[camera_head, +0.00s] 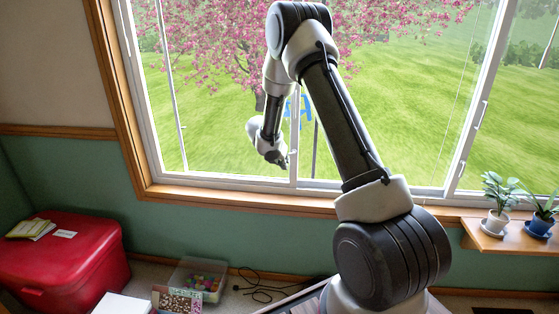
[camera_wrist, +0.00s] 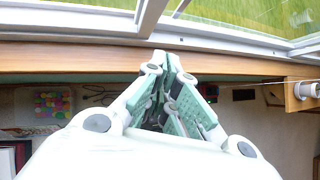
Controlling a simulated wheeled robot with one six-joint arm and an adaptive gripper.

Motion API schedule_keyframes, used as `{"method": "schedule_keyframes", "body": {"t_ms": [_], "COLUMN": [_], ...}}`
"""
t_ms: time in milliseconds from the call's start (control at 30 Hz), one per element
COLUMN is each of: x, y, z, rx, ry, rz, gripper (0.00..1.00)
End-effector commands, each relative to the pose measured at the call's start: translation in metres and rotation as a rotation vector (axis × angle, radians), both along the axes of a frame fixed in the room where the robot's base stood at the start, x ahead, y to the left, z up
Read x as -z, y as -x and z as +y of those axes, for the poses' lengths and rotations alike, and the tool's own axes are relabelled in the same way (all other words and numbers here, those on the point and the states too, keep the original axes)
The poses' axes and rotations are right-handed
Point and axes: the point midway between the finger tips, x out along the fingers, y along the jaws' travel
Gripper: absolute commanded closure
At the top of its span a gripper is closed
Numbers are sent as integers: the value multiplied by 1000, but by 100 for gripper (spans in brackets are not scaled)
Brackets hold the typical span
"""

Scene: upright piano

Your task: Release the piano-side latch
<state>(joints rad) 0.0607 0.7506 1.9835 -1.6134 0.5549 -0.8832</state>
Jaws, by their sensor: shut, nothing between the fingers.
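The window (camera_head: 294,170) has white frames in a wooden surround. Small light latch-like handles show on its right frame, one upper (camera_head: 480,114) and one lower (camera_head: 462,169). I cannot tell which one is the piano-side latch. My gripper (camera_head: 278,159) hangs in front of the window near the middle upright, low and close to the sill, apart from the right frame. In the wrist view my gripper (camera_wrist: 168,64) has its green-padded fingers together and empty, over the wooden sill (camera_wrist: 80,60). No latch is clear in the wrist view.
A small shelf (camera_head: 490,239) with two potted plants (camera_head: 497,220) juts out at the right. A red chest (camera_head: 70,265) and a clear bin of coloured balls (camera_head: 199,279) stand low at the left. A black cable (camera_head: 258,286) lies on the floor.

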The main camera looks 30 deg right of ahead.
Motion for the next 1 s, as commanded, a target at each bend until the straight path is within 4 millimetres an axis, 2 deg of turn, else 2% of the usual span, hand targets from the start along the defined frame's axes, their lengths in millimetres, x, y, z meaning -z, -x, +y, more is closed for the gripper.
{"method": "schedule_keyframes", "body": {"t_ms": [33,100,267,467,767,800,900,1000], "x": [-4,-3,2,25,75,75,58,50], "y": [-12,-17,-19,-30,-54,-58,-68,-74], "z": [7,16,16,0,-32,-35,-35,-37], "rx": [-101,-211,-274,-272,-270,-270,-271,-270], "ry": [23,48,65,65,64,65,65,65], "rz": [22,65,105,106,105,101,98,101], "gripper": [100,100,100,100,100,100,100,100]}}
